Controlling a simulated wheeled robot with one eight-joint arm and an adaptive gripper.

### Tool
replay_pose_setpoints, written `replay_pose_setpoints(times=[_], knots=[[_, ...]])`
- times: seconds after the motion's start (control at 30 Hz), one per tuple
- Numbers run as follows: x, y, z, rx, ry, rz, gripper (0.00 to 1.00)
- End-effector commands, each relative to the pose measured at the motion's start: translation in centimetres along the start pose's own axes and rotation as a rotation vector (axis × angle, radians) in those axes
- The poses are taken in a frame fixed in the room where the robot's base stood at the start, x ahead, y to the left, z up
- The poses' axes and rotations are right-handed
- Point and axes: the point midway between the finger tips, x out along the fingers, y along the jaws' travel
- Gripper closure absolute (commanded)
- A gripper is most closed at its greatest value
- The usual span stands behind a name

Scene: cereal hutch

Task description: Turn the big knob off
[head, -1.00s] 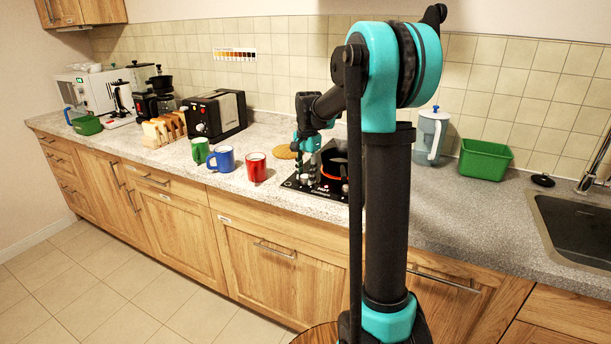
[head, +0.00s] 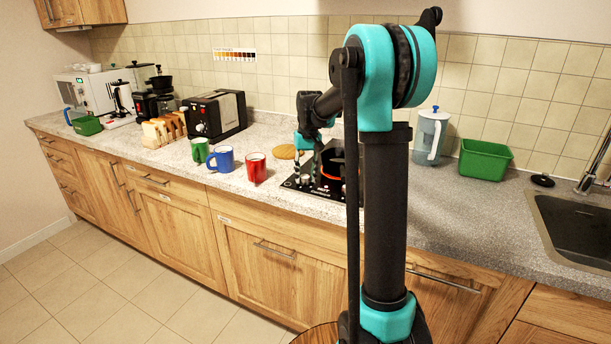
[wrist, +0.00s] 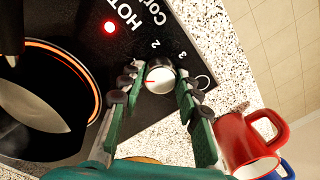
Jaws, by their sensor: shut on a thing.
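The big knob (wrist: 160,76) is silver with a dark grip and a red pointer line, set in the black hob panel beside the printed numbers 2 and 3. In the wrist view the red line points left. My gripper (wrist: 161,80) is shut on the knob, with one green, black-padded finger on each side of it. The hob (head: 300,187) also shows in the head view, partly behind my arm. A red light (wrist: 109,28) on the panel is lit. The round plate's rim (wrist: 96,88) glows orange around a dark pot.
Red (head: 255,168), blue (head: 221,159) and green (head: 200,150) mugs stand left of the hob. The red mug is near my gripper in the wrist view. A round tan board (head: 284,152) lies behind. A green tub (head: 484,160) and a jug stand to the right.

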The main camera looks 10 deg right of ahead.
Motion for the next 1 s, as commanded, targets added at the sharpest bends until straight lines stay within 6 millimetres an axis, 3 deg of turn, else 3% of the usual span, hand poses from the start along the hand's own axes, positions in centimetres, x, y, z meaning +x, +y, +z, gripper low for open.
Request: replay_pose_setpoints(times=[0.5, 1.0], knots=[[-0.02, -0.03, -0.12, -0.46, -0.024, 0.0, 0.96], [-0.03, -0.04, -0.15, -0.68, -0.036, 0.001, 0.96]])
